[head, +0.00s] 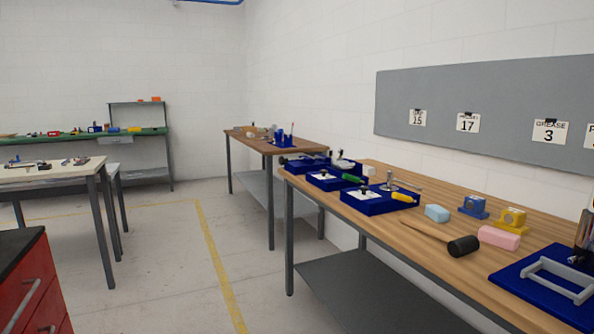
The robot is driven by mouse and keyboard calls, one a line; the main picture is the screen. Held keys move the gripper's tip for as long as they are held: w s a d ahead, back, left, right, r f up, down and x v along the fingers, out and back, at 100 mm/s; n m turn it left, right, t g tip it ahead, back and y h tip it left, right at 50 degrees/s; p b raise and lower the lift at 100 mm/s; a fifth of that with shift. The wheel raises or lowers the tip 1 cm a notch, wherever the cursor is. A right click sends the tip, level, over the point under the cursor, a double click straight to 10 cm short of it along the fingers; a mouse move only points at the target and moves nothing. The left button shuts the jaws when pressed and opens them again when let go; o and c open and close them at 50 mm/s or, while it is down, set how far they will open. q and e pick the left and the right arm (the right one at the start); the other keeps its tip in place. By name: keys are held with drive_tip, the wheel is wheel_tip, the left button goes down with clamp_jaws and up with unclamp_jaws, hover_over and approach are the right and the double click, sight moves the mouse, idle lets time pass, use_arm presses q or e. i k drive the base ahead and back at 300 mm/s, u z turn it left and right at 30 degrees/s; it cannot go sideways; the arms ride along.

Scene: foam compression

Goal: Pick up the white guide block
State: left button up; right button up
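A small whitish block (369,171) sits near the back of the right-hand wooden workbench (468,208), behind the blue trays. It is too small to tell for sure if it is the white guide block. Neither of my grippers shows in the head view.
The bench holds blue trays (379,203) with tools, a light blue block (437,213), a pink block (499,237), a black-headed mallet (462,246) and a blue plate with a grey frame (557,280). A red cabinet (32,284) stands lower left. The floor (170,260) between is clear.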

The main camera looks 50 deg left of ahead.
sight(368, 170)
drive_tip(key=u, duration=1.2)
drive_tip(key=i, duration=0.25)
drive_tip(key=u, duration=1)
drive_tip(key=i, duration=1.85)
drive_tip(key=u, duration=0.15)
